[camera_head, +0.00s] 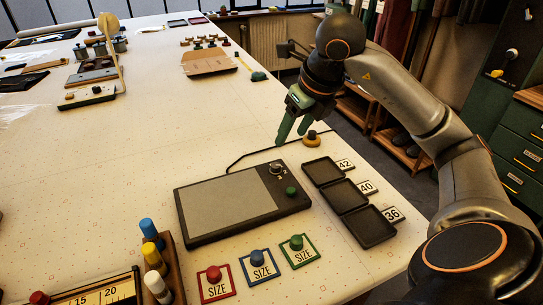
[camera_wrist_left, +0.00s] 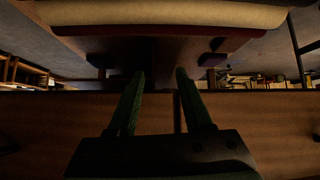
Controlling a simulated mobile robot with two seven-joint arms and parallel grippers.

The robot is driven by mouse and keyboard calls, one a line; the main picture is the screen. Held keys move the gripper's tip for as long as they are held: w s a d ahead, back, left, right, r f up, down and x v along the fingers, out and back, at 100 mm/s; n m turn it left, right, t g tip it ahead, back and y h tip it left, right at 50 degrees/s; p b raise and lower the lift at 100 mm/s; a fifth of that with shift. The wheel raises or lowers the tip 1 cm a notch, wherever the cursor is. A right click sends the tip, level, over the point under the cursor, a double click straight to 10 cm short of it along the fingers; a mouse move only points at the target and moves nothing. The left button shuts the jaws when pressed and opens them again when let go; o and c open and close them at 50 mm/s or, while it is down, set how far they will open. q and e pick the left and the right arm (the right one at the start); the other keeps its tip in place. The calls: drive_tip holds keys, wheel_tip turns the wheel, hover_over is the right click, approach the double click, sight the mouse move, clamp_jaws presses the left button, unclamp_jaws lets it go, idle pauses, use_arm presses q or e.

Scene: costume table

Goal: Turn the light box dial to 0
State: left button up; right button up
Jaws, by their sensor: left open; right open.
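The light box (camera_head: 228,202) is a dark, flat unit with a pale grey panel, lying on the table. Its dial (camera_head: 276,168) sits near its upper right corner, and a green knob (camera_head: 291,191) is just below it. The dial's setting is too small to read. My right gripper (camera_head: 291,136) is open and empty, its green fingers pointing down above the table beyond the dial, apart from it. My left gripper (camera_wrist_left: 158,75) shows only in the left wrist view, open with nothing between its fingers.
Three dark trays (camera_head: 347,194) with number tags lie right of the light box. Red, blue and green SIZE cards with knobs (camera_head: 262,265) lie in front. A black cable runs behind the box. The table's middle left is clear.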

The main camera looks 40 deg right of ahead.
sight(276, 166)
drive_tip(key=x, duration=1.1)
drive_tip(key=shift+a+f+b, duration=0.15)
drive_tip(key=shift+f+b, duration=0.15)
clamp_jaws()
